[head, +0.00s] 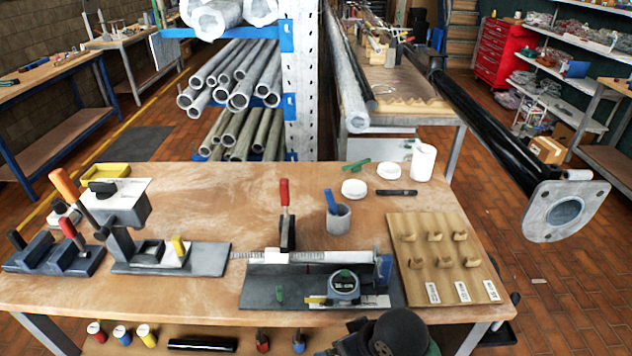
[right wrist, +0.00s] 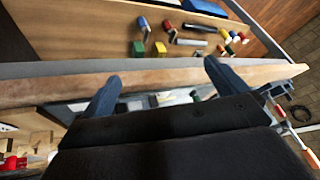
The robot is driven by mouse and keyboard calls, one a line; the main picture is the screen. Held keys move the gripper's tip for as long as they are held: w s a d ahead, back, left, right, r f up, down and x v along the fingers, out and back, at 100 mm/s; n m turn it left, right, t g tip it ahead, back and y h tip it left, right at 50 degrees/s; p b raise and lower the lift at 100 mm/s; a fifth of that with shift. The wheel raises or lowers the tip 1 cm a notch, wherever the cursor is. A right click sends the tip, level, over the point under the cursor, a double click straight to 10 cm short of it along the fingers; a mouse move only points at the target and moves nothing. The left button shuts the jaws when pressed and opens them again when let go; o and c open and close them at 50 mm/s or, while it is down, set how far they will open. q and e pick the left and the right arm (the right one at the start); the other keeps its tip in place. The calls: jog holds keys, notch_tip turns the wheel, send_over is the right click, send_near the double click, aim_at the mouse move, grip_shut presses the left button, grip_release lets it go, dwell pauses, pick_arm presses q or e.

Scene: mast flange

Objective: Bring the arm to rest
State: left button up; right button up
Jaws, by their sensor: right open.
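My right arm shows at the bottom of the head view as a dark rounded link (head: 393,333), in front of the workbench's front edge. In the right wrist view my right gripper (right wrist: 163,84) has its two fingers wide apart, with nothing held between them. The front edge of the workbench (right wrist: 160,76) passes across the picture beyond the fingertips; I cannot tell the gap. My left arm and left gripper are not in view.
On the workbench (head: 185,300) stand a clamp fixture (head: 320,280), a wooden peg board (head: 445,285), a white canister (head: 423,162) and toggle clamps (head: 120,225). A black mast with a grey flange (head: 540,215) juts out at the right. Small tools lie on the lower shelf (right wrist: 90,28).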

jog(key=s+d+f+m+h, duration=0.2)
jog(key=s+d+f, duration=0.3)
jog(key=d, duration=0.3)
jog(key=s+d+f+m+h, duration=0.1)
jog(key=s+d+f+h, duration=0.1)
jog(key=s+d+f, duration=0.4)
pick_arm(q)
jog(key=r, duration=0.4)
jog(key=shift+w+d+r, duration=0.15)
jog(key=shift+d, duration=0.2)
pick_arm(e)
jog(key=s+a+f+g, duration=0.1)
jog(key=s+f, duration=0.1)
jog(key=f, duration=1.7)
jog(key=s+a+f+g, duration=0.1)
jog(key=s+f+g, duration=0.1)
jog(key=f, duration=1.7)
jog(key=shift+a+f, duration=0.15)
jog(key=shift+a, duration=0.1)
jog(key=shift+s, duration=0.1)
